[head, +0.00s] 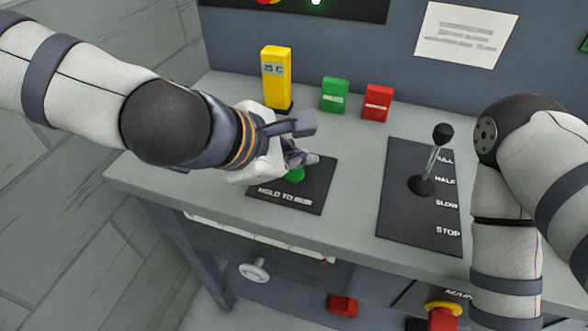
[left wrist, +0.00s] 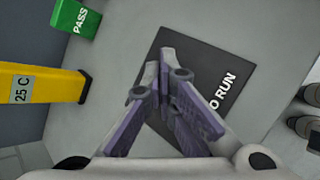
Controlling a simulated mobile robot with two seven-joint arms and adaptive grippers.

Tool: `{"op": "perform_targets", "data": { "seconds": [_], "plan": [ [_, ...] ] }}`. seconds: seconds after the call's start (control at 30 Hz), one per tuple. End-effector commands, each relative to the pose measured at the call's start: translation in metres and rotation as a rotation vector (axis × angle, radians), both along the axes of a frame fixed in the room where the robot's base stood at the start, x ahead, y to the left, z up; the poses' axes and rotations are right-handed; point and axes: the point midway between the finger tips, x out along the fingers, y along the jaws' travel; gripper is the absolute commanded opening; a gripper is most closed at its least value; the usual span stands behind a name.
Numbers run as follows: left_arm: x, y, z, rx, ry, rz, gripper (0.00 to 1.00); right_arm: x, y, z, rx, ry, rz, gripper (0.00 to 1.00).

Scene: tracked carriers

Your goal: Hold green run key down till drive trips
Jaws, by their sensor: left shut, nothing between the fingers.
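The green run key (head: 295,175) sits on a dark plate (head: 314,198) marked HOLD TO RUN on the bench. My left gripper (head: 308,160) is shut and empty, its fingertips over the key, which it partly covers in the head view. I cannot tell whether the fingertips touch or press the key. In the left wrist view the shut fingers (left wrist: 160,80) lie over the plate (left wrist: 215,75) and hide the key. My right arm is at the right of the head view, but its gripper is not in view.
A lever (head: 436,150) stands on a panel marked FULL, HALF, SLOW, STOP. A yellow 25 C block (head: 275,78), a green PASS block (head: 335,96) and a red block (head: 377,103) stand at the back. A green light (head: 316,2) shows at the top. Below are a red-yellow MAIN switch (head: 443,309) and handwheel (head: 254,270).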

Motion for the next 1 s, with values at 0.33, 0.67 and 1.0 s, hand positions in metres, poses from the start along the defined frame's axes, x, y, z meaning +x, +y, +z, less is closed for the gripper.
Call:
{"op": "perform_targets", "data": {
  "seconds": [0.33,0.67,1.0],
  "plan": [
    [0.0,0.0,-0.006,-0.001,0.0,0.001,0.0,0.0,0.0,0.0,0.0,-0.001,0.0,0.4],
    [0.0,0.0,-0.009,0.0,0.001,0.0,0.0,0.0,0.0,0.0,0.0,0.001,0.0,0.4],
    [0.0,0.0,-0.013,0.0,0.001,-0.001,0.0,-0.001,0.0,-0.001,0.0,0.004,0.0,0.4]
  ]
}}
